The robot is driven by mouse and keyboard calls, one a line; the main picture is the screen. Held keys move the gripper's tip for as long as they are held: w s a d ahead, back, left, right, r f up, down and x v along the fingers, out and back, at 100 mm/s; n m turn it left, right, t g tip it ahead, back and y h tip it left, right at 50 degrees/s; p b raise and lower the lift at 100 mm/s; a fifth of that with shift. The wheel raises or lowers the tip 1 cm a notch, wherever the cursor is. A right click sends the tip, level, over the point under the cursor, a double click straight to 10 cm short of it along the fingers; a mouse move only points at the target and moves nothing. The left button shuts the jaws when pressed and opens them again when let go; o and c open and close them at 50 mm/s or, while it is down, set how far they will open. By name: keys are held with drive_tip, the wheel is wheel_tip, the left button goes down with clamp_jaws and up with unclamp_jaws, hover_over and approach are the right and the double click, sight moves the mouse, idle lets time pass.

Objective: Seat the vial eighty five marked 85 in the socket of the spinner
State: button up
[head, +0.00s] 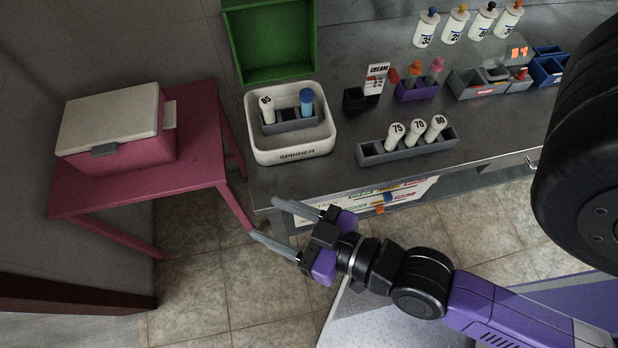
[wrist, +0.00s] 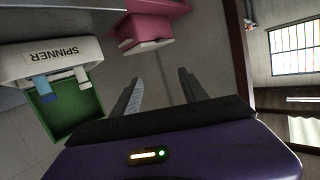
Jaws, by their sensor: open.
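The vial marked 85 (head: 267,108) is white and stands upright in the left part of the grey rack inside the white spinner (head: 291,154). A blue-capped vial (head: 306,103) stands in the right part of the same rack. The spinner also shows in the wrist view (wrist: 45,58), with the white vial (wrist: 81,76) and the blue one (wrist: 46,92) inside. My gripper (head: 268,220) is open and empty, in front of the bench and below the spinner, apart from it. The lower parts of both vials are hidden by the rack.
A grey rack (head: 415,152) holds vials 75, 70 and 80 to the right of the spinner. A green bin (head: 270,75) stands behind it. A pink table (head: 205,150) with a cooler (head: 110,125) is at left. Bottles and small bins line the bench's back right.

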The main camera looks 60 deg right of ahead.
drive_tip(key=s+d+r+n, duration=0.1)
drive_tip(key=s+d+r, duration=0.1)
drive_tip(key=s, duration=0.7)
drive_tip(key=shift+s+d+y, duration=0.3)
drive_tip(key=shift+d, duration=0.45)
drive_tip(key=shift+f, duration=0.1)
drive_tip(key=shift+c, duration=0.2)
